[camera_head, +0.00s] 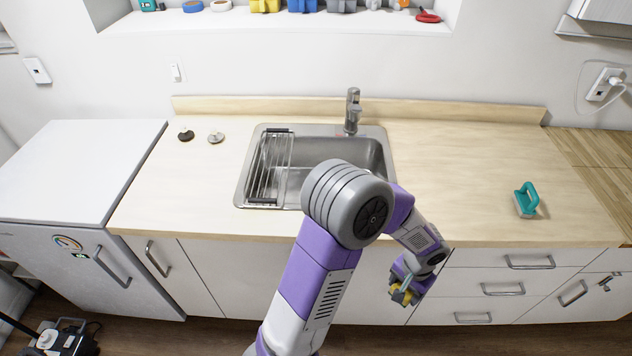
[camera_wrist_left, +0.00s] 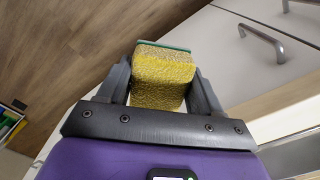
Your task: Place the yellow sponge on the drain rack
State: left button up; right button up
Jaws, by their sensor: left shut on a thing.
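The yellow sponge (camera_wrist_left: 164,75), with a thin green layer on one side, is held between the two fingers of my left gripper (camera_wrist_left: 165,92) in the left wrist view. In the head view a small yellow part of the sponge (camera_head: 401,296) shows at the tip of my left gripper (camera_head: 403,289), which hangs in front of the cabinet fronts, below the counter edge. The drain rack (camera_head: 262,170) is a wire rack in the left part of the sink, up and left of my gripper. No part of my right gripper shows.
The steel sink (camera_head: 352,151) has a faucet (camera_head: 352,112) behind it. My arm covers the sink's front right part. A teal-handled brush (camera_head: 526,200) lies on the right counter. Two small stoppers (camera_head: 216,137) lie left of the sink. The counter (camera_head: 460,170) between sink and brush is clear.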

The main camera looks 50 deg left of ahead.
aim_at(267, 180)
jog(key=u, duration=0.55)
jog(key=k, duration=1.25)
jog(key=u, duration=0.45)
jog(key=i, duration=0.95)
jog(key=u, duration=0.15)
